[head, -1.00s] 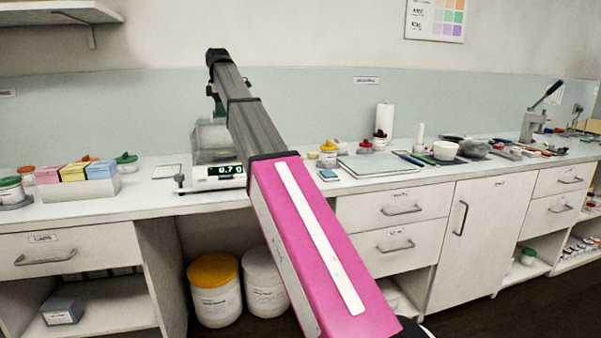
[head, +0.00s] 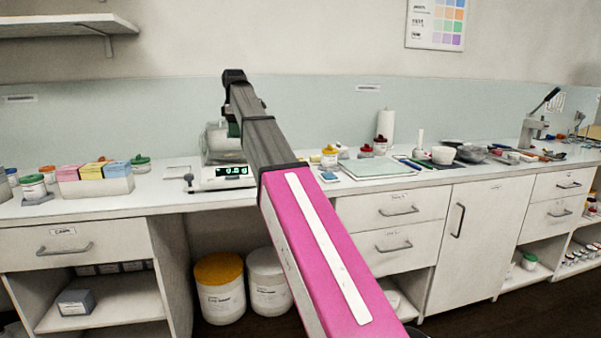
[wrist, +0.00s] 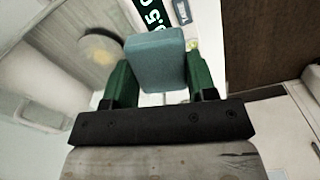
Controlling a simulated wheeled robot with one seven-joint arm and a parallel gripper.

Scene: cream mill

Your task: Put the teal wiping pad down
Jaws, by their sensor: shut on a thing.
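The teal wiping pad (wrist: 157,62) is between the two green fingers of my gripper (wrist: 158,78) in the wrist view. The gripper is shut on it, with a finger against each side. Beyond the pad, part of a dark display with light digits shows at the top of the wrist view. In the head view my arm hides most of the gripper and the pad. The gripper end lies behind the arm, around the balance (head: 222,183) on the counter. Whether the pad touches anything beneath it cannot be told.
Left of the balance are a box of coloured blocks (head: 95,187) and small jars. To the right lie a small blue item (head: 330,177), a pale green mat (head: 378,170), jars and a white bowl (head: 443,155). The counter front (head: 60,209) has some bare room.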

